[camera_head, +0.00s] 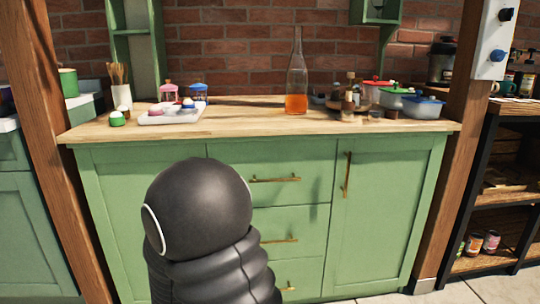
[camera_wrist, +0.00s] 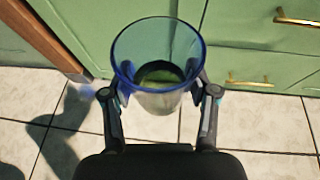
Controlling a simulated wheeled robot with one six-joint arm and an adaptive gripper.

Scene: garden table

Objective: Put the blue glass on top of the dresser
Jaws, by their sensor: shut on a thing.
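In the wrist view my gripper (camera_wrist: 160,104) is shut on the blue glass (camera_wrist: 158,52), with one finger on each side of it. The glass has a blue rim and clear sides, and I look down into its open top. Below the glass are floor tiles and the green dresser front. In the head view the green dresser (camera_head: 290,215) has a light wooden top (camera_head: 240,124). My arm's dark rounded part stands in front of its left half. The gripper and the glass are hidden in the head view.
On the dresser top are a white tray (camera_head: 172,117), a green-topped jar (camera_head: 117,118), a tall bottle (camera_head: 297,80), small bottles (camera_head: 350,95) and lidded containers (camera_head: 422,107). Bare wood shows along the front and centre. Wooden posts (camera_head: 455,150) flank the dresser.

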